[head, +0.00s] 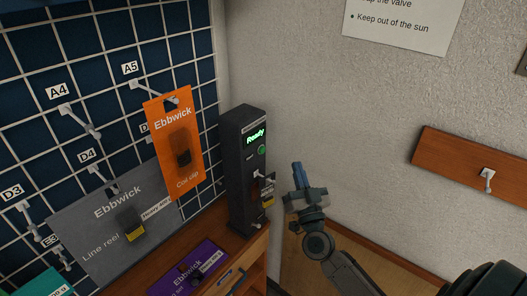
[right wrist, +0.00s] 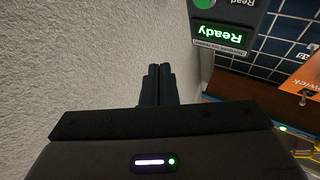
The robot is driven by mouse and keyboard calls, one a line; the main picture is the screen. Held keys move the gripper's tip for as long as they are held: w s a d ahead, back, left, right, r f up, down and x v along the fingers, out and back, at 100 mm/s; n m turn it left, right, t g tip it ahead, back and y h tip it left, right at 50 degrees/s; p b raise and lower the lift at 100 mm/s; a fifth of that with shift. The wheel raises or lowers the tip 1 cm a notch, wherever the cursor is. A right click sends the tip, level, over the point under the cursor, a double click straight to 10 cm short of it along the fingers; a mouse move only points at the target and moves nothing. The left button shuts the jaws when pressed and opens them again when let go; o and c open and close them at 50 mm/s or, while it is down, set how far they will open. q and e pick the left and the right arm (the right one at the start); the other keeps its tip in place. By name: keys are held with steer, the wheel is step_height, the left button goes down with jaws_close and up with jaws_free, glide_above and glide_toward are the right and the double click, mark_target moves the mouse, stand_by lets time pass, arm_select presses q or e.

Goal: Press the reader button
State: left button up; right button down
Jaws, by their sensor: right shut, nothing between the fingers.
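The reader (head: 246,185) is a tall dark box standing on a wooden shelf in the middle of the head view. Its screen is lit green and reads "Ready" (head: 256,135). The round green button (head: 262,150) is just below the screen. The right wrist view shows the reader upside down (right wrist: 228,32), with its green button (right wrist: 204,3) cut by the top edge. My right gripper (head: 297,167) is shut and empty, to the right of the reader and apart from it. Its closed fingers also show in the right wrist view (right wrist: 159,70). My left gripper is not in view.
A blue grid wall with hooks carries an orange "Coil clip" card (head: 172,150) and a grey "Line reel" card (head: 115,215) left of the reader. A purple card (head: 185,268) lies below. A hook board (head: 470,170) is on the right wall; open space surrounds my right gripper.

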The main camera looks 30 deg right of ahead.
mark_target(262, 150)
steer(key=shift+w+a+b, duration=0.35)
steer(key=shift+w+a, duration=0.2)
steer(key=shift+w, duration=0.75)
steer(key=shift+w+a+b, duration=0.4)
steer(key=shift+w+a, duration=0.1)
steer(key=shift+w, duration=0.8)
steer(key=shift+w+a+b, duration=0.35)
steer(key=shift+w+a, duration=0.2)
steer(key=shift+w, duration=0.75)
steer(key=shift+w+a, duration=0.1)
steer(key=shift+w, duration=0.05)
steer(key=shift+w, duration=0.15)
steer(key=shift+w+a, duration=0.1)
steer(key=shift+w+a, duration=0.15)
steer(key=shift+w, duration=0.25)
steer(key=shift+s+p, duration=0.15)
steer(key=shift+p, duration=0.15)
steer(key=shift+s+d+p, duration=0.35)
steer(key=shift+s, duration=0.35)
